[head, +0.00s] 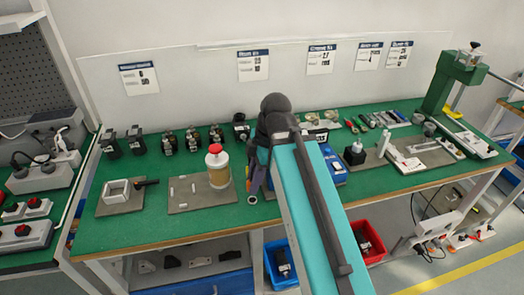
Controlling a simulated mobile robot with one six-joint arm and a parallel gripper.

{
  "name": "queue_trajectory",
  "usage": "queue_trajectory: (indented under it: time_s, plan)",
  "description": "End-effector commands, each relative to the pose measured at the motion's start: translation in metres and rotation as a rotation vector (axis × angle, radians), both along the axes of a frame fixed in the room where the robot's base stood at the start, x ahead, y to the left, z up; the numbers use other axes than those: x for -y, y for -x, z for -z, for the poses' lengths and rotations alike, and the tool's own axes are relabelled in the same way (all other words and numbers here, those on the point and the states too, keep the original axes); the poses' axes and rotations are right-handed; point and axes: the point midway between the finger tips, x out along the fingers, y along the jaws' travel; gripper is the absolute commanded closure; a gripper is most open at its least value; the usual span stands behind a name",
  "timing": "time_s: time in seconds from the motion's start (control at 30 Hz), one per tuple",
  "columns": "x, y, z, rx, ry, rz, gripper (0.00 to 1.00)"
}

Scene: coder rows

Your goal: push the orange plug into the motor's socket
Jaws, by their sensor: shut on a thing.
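My gripper (257,184) is low over the middle of the green bench, mostly hidden behind my own arm. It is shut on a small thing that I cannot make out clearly. A small dark piece with a pale ring (252,199) shows just below it, near the bench's front edge. I cannot tell whether this piece touches the jaws. Several dark motor-like units (192,138) stand in a row at the back left. I cannot pick out the orange plug or the socket for certain; my arm hides part of the bench.
A jar with a red lid (217,168) stands on a grey board just left of my gripper. The front left bench is clear.

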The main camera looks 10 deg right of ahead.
Motion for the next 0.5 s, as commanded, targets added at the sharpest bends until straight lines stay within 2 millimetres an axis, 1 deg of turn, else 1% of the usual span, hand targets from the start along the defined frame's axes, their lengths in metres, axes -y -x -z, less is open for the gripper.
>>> queue_trajectory:
  time_s: [0.17, 0.5]
  plan:
    - [0.0, 0.0, -0.007, 0.0, 0.0, 0.0, 1.0]
    - [0.0, 0.0, -0.03, 0.0, 0.0, 0.0, 1.0]
